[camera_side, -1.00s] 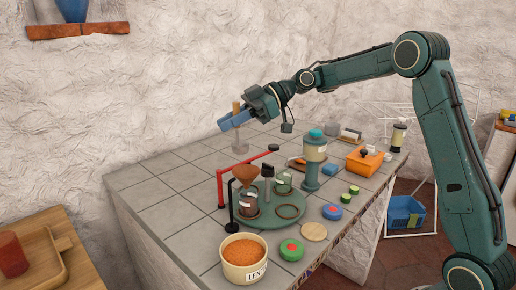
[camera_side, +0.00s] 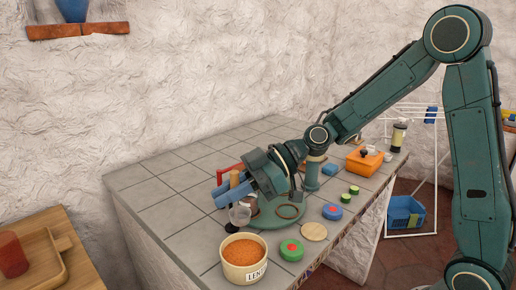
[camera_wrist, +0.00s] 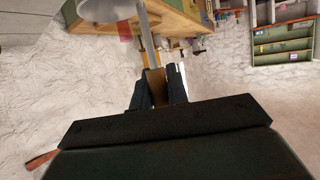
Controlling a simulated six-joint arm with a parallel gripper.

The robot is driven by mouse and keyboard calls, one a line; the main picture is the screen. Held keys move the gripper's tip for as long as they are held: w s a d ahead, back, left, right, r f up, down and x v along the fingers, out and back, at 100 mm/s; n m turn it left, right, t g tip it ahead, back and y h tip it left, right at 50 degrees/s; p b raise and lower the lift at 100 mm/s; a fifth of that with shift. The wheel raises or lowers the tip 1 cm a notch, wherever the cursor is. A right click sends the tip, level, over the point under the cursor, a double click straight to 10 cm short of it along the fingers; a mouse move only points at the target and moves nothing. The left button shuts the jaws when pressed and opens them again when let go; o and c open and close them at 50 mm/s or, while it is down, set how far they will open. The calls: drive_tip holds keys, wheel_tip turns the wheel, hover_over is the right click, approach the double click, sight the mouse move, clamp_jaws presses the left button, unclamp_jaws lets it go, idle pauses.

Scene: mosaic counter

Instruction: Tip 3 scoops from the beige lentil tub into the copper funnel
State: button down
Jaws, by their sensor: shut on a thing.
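My gripper (camera_side: 228,190) is shut on the wooden handle of a scoop, whose pale, see-through cup (camera_side: 239,215) hangs below the jaws. In the wrist view the handle (camera_wrist: 155,86) stands between my fingers and the cup (camera_wrist: 103,8) is cut off at the top edge. I see no lentils in the cup. The beige lentil tub (camera_side: 244,273) stands at the counter's front edge, filled with orange lentils (camera_side: 246,249). The cup is above and behind the tub, apart from it. The copper funnel is mostly or fully hidden behind my gripper.
A green round base (camera_side: 275,222) lies behind the tub. A green lid (camera_side: 291,249), a wooden disc (camera_side: 314,232) and a blue lid (camera_side: 332,212) lie to the right. An orange box (camera_side: 364,161) stands farther back. The counter's left side (camera_side: 150,200) is clear.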

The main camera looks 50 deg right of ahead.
drive_tip(key=shift+s+a+f, duration=0.2)
drive_tip(key=shift+s+f, duration=0.05)
drive_tip(key=shift+s, duration=0.2)
drive_tip(key=shift+s+a+f, duration=0.2)
drive_tip(key=shift+s+f, duration=0.05)
drive_tip(key=shift+s, duration=0.2)
drive_tip(key=shift+f, duration=0.2)
wheel_tip(320, 180, down, 9)
idle(0.7)
drive_tip(key=shift+f, duration=0.1)
drive_tip(key=shift+r, duration=0.2)
idle(0.7)
drive_tip(key=shift+r, duration=3.65)
drive_tip(key=shift+r, duration=0.1)
